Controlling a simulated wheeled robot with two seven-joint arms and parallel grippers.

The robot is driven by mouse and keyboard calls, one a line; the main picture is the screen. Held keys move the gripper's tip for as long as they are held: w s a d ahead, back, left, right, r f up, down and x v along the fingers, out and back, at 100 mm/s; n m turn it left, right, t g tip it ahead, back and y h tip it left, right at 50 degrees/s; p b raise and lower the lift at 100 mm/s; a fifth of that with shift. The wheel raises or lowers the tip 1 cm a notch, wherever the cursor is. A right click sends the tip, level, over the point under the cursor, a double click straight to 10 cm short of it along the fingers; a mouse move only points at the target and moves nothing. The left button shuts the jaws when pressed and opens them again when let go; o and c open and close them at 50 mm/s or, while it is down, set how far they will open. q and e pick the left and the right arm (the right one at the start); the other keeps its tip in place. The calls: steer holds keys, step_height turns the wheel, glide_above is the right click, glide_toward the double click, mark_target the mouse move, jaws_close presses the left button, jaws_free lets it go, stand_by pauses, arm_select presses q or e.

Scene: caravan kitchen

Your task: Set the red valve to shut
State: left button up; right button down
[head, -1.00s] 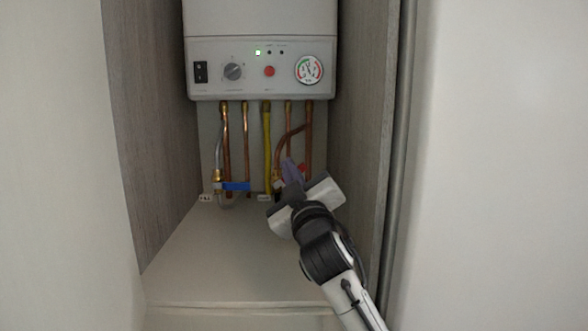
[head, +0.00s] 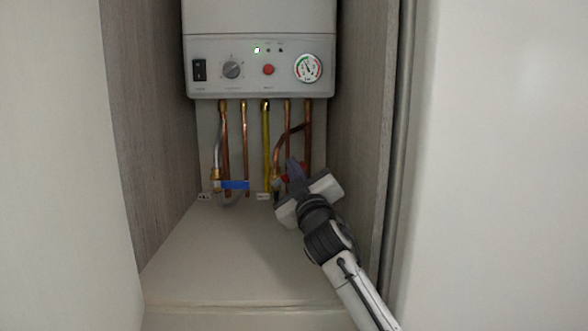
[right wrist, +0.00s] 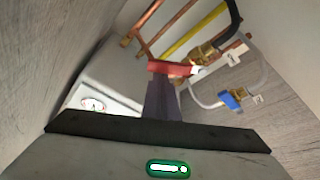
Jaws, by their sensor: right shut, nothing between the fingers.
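The red valve handle (head: 285,178) shows as a small red patch low among the pipes under the boiler, partly hidden by my right gripper (head: 293,164). In the right wrist view the red handle (right wrist: 172,69) runs sideways from a brass valve body (right wrist: 205,56). My right gripper's closed fingers (right wrist: 160,88) are right at the handle, overlapping it in view; I cannot tell whether they touch it. The gripper is shut and holds nothing. My left gripper is out of view.
A blue valve handle (head: 235,185) sits to the left. A yellow pipe (head: 266,150) and several copper pipes stand close by, under the boiler (head: 262,50). Wooden side walls (head: 358,120) bound the narrow cupboard. Its floor (head: 230,265) is clear.

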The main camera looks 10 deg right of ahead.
steer(key=shift+d+f+m+b, duration=0.15)
steer(key=shift+f+m+b, duration=0.05)
steer(key=shift+m+b, duration=0.35)
steer(key=shift+f+m+b, duration=0.15)
steer(key=shift+m+b, duration=0.1)
steer(key=shift+b, duration=0.05)
steer(key=shift+s+d+f+h+b, duration=0.1)
steer(key=shift+d+f+h+b, duration=0.1)
steer(key=shift+d+f, duration=0.4)
steer(key=shift+s+d+f+h+b, duration=0.1)
steer(key=shift+d+f+h+b, duration=0.15)
steer(key=shift+f, duration=0.6)
steer(key=shift+d+f, duration=0.1)
steer(key=shift+f, duration=0.15)
